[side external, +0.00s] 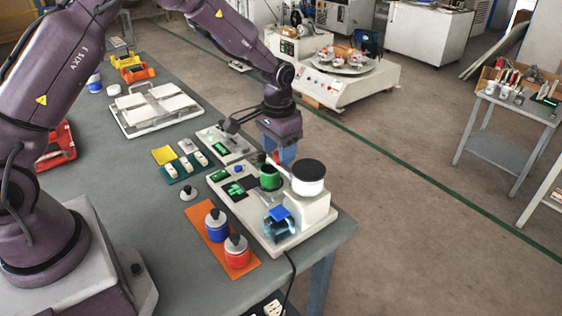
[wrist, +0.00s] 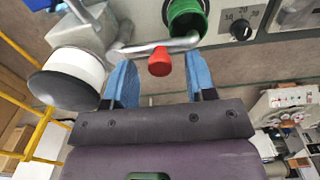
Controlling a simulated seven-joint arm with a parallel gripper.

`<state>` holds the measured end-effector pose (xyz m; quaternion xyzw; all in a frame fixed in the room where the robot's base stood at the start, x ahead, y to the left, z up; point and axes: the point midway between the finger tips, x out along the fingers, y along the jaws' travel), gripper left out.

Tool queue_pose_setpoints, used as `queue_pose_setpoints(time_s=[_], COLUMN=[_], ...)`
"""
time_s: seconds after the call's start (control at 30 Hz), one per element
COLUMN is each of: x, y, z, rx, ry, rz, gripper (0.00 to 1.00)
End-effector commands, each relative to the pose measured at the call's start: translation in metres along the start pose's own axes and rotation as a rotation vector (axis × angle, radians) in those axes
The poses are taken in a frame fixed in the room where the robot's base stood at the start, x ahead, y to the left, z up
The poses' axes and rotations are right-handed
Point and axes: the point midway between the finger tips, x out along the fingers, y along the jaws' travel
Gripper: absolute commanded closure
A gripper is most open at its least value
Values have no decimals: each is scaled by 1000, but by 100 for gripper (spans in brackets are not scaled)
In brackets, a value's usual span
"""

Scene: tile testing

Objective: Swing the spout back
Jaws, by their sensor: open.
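The spout is a pale grey tube (wrist: 182,43) running from beside the white cylinder with a black lid (side external: 308,178) to the green cup (side external: 270,180). Its end lies over the rim of the cup, which also shows in the wrist view (wrist: 186,17). A red knob (wrist: 160,62) sticks out from the spout. My gripper (wrist: 159,70) is open, with one blue finger on each side of the knob and gaps between. In the side view my gripper (side external: 284,154) is just behind the spout and partly hides it.
The cup and cylinder stand on a pale test unit (side external: 300,234) near the table's right edge. A blue fixture (side external: 279,218) sits at its front. Blue (side external: 216,226) and red (side external: 237,252) jars stand on an orange mat (side external: 207,249). A white tray rack (side external: 157,106) lies farther back.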

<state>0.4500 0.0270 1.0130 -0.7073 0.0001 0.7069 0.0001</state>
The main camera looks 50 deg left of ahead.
Motion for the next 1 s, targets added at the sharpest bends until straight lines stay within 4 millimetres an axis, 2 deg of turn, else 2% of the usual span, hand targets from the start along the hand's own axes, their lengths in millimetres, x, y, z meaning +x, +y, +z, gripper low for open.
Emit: queue_pose_setpoints(time_s=[0.07, 0.2, 0.27, 0.6, 1.0], x=[0, 0, 0, 0, 0], y=[0, 0, 0, 0, 2], z=[0, 0, 0, -1, -14], rx=[0, 0, 0, 0, 0], ry=[0, 0, 0, 0, 1], rz=[0, 0, 0, 0, 1], gripper=[49, 81, 92, 92, 92])
